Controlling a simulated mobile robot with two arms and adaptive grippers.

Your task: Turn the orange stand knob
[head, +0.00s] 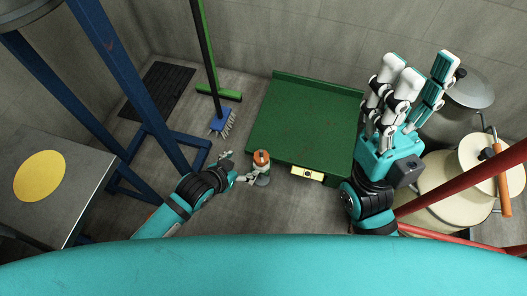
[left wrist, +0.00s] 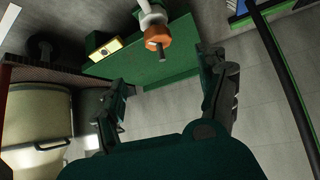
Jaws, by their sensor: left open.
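The orange stand knob (head: 261,157) tops a small pale fitting in front of the green cabinet. My left gripper (head: 236,167) is open just left of it, its fingers pointing toward it. In the left wrist view the orange knob (left wrist: 157,38) has a grey stub and lies beyond the fingertips, roughly between the two spread fingers. The left gripper (left wrist: 165,85) holds nothing there. Whether a finger touches the fitting I cannot tell. My right gripper (head: 415,75) is raised at the right of the cabinet, fingers spread, open and empty.
The green cabinet (head: 305,120) has a yellow panel (head: 307,173) on its front edge. A blue frame (head: 110,75) and grey table (head: 50,185) stand left. A brush (head: 222,124) leans behind. Cream tanks (head: 455,185) and a red rail (head: 455,190) are right.

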